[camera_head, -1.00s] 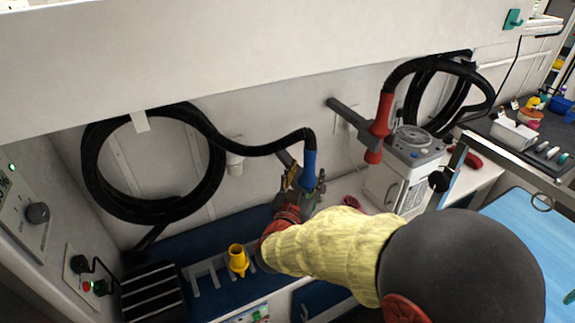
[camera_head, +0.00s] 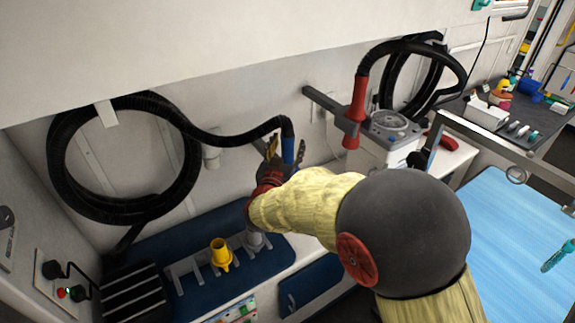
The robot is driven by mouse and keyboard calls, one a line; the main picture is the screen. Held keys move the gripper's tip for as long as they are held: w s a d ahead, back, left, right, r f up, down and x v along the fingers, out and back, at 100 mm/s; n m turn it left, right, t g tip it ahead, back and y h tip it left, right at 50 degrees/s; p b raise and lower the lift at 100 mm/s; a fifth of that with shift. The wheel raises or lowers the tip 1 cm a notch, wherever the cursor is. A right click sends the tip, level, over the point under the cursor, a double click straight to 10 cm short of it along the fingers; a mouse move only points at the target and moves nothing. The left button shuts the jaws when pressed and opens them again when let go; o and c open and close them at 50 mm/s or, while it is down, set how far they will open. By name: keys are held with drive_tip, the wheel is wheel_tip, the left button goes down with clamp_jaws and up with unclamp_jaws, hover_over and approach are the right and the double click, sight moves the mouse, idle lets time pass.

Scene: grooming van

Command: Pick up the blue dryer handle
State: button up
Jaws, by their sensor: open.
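The blue dryer handle (camera_head: 288,150) hangs at the end of a thick black hose (camera_head: 225,138), in front of the white wall. My gripper (camera_head: 283,153) is at the handle, with its fingers around or beside it; I cannot tell whether they touch it. The jaws are open. The handle's lower part is hidden behind my gripper and my yellow-sleeved arm.
A red dryer handle (camera_head: 356,100) on another black hose hangs at a grey bracket (camera_head: 330,108) to the right. A yellow nozzle (camera_head: 221,252) and a grey nozzle (camera_head: 255,238) stand in a rack below. A blue table (camera_head: 510,245) is at right.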

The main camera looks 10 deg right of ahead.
drive_tip(key=shift+c, duration=1.2)
drive_tip(key=c, duration=1.1)
drive_tip(key=shift+r, duration=0.1)
clamp_jaws()
